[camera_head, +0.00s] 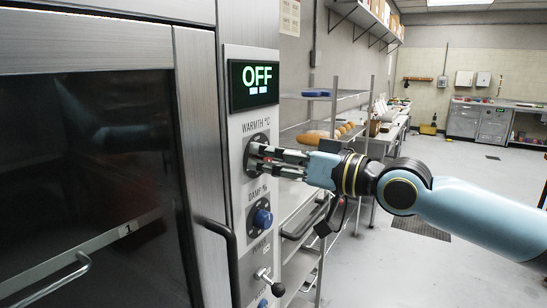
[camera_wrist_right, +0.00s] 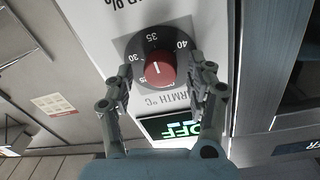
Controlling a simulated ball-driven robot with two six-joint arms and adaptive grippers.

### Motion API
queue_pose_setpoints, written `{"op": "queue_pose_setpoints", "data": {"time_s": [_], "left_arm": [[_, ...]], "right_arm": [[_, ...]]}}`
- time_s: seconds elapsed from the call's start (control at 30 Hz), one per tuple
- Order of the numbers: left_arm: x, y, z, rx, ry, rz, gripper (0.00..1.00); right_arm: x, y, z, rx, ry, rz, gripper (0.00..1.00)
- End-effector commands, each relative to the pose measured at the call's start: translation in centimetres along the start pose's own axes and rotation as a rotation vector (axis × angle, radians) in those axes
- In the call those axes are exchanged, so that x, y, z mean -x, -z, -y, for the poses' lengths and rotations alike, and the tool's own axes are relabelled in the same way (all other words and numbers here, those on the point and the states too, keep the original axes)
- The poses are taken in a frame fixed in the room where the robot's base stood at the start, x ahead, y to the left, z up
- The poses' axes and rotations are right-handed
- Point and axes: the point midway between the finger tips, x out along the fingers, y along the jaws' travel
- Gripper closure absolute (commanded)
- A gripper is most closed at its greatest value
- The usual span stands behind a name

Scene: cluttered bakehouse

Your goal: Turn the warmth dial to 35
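The warmth dial is a red knob (camera_wrist_right: 160,72) with a white line on a dark round scale, under the label WARMTH °C. In the right wrist view, 30, 35 and 40 show around it; I cannot tell exactly which value the line marks. My right gripper (camera_head: 262,157) reaches the dial from the right and mostly hides it in the head view. In the right wrist view my right gripper (camera_wrist_right: 160,75) is open, its fingers either side of the knob with gaps. The display (camera_head: 254,85) above reads OFF. My left gripper is not in view.
A blue damp dial (camera_head: 263,218) sits below the warmth dial, with a lever switch (camera_head: 268,280) lower down. The dark oven door (camera_head: 90,170) and its black handle (camera_head: 228,250) are at left. Shelves with loaves (camera_head: 320,132) stand behind my right arm. The floor at right is largely clear.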

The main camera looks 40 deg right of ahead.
Motion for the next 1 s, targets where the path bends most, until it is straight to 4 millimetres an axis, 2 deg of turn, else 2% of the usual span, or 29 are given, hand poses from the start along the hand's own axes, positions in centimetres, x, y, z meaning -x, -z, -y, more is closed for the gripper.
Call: {"op": "queue_pose_setpoints", "data": {"time_s": [0.23,0.37,0.83,1.0], "left_arm": [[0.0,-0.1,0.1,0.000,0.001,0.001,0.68],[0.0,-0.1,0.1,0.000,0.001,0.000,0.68],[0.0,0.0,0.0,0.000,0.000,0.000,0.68],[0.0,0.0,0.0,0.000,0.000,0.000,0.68]], "right_arm": [[0.0,0.3,0.1,0.002,0.002,-0.002,0.44],[0.0,1.1,0.4,0.006,0.005,-0.002,0.44],[0.0,8.1,2.2,0.010,0.003,-0.002,0.44],[0.0,9.5,2.6,0.004,0.001,-0.001,0.44]]}}
